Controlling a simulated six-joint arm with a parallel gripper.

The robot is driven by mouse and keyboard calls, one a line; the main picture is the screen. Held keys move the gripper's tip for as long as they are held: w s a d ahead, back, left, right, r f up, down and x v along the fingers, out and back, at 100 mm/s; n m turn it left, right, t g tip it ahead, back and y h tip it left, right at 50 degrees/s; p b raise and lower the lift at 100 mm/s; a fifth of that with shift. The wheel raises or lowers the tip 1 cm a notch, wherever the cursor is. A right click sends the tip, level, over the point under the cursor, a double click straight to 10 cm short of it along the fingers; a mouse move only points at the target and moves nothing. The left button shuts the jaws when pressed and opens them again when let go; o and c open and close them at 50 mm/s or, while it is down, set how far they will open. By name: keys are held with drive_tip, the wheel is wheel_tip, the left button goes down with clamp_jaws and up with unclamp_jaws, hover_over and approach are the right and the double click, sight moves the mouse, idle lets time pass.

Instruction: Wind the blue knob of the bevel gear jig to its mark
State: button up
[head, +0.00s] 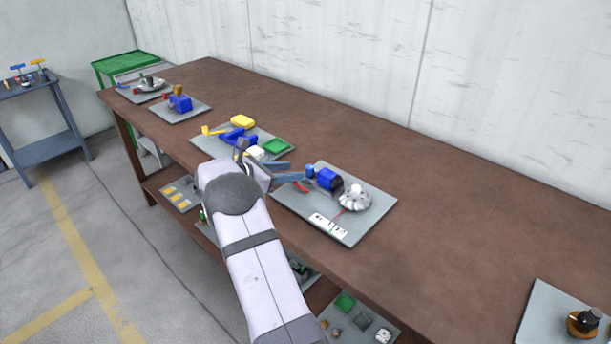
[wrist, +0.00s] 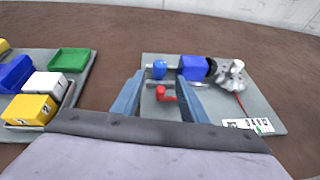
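The bevel gear jig sits on a grey plate (head: 290,205), also in the wrist view (wrist: 262,108). Its blue knob (head: 310,171) is at the left end of a shaft from a blue block (head: 328,179); it shows in the wrist view (wrist: 159,69). A white bevel gear (head: 355,198) stands at the right. A red pointer (wrist: 240,104) reaches from the gear towards a white scale plate (wrist: 248,125). My gripper (head: 298,170) is open and empty just left of the knob. In the wrist view its fingers (wrist: 158,77) appear either side of the knob, apart from it.
A red handle (wrist: 163,94) lies close to the knob, between my fingers in the wrist view. A neighbouring plate (head: 222,143) at the left carries yellow, blue, white and green parts. A black knob jig (head: 584,322) is at the lower right. The table (head: 440,190) right of the jig is clear.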

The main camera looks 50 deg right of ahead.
sight(307, 169)
drive_tip(key=shift+d+f, duration=0.1)
drive_tip(key=shift+d, duration=0.45)
drive_tip(key=shift+p+x, duration=0.85)
drive_tip(key=shift+x, duration=2.3)
drive_tip(key=shift+a, duration=0.1)
clamp_jaws()
